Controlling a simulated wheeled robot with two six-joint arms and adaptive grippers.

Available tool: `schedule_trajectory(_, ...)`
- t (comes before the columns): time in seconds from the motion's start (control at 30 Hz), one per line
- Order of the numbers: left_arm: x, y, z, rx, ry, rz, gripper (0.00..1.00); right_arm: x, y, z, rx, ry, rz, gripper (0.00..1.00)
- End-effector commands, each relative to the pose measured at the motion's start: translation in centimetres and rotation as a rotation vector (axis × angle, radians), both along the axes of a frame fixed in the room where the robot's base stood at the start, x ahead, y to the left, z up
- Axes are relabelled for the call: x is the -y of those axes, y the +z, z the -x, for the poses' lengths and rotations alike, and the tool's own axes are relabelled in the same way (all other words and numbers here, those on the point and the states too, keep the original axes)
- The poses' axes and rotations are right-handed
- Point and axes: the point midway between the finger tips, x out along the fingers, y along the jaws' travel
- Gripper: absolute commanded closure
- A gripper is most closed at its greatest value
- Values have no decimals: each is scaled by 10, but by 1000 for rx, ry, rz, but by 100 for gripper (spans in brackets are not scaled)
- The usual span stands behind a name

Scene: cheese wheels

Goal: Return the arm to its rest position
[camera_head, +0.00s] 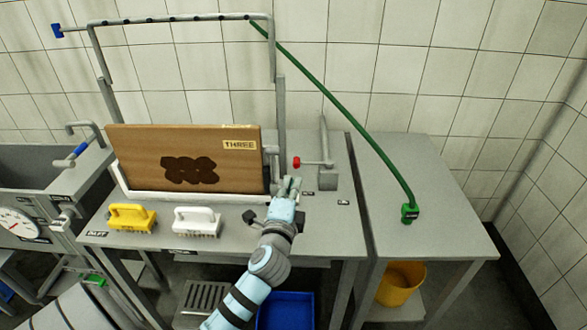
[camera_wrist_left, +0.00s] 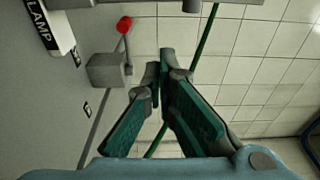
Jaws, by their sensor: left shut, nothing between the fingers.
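My left gripper (camera_head: 290,186) is over the grey table, just right of the wooden board's lower right corner. Its fingers are together and hold nothing; in the left wrist view the fingertips (camera_wrist_left: 165,68) meet against a background of tiled wall. The arm reaches up from the bottom of the head view. The wooden board (camera_head: 225,160), labelled THREE and marked with a dark stain, stands upright in a frame behind the brushes. My right gripper is not in view.
A red-knobbed lever on a grey block (camera_head: 328,180) stands right of the gripper; the block also shows in the wrist view (camera_wrist_left: 105,70). A yellow brush (camera_head: 132,217) and white brush (camera_head: 196,220) sit in front.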

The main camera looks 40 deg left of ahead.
Motion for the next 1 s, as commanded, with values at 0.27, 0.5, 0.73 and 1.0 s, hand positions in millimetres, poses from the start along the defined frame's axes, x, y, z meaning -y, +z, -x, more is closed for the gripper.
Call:
schedule_trajectory(0.27,9,-1,18,0,0,1,100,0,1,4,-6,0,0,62)
schedule_trajectory(0.5,4,-55,62,-90,89,340,100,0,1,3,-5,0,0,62)
schedule_trajectory(0.73,38,-148,168,-333,320,946,100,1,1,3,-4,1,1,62)
schedule_trajectory(1.0,100,-188,285,-623,590,1344,100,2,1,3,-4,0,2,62)
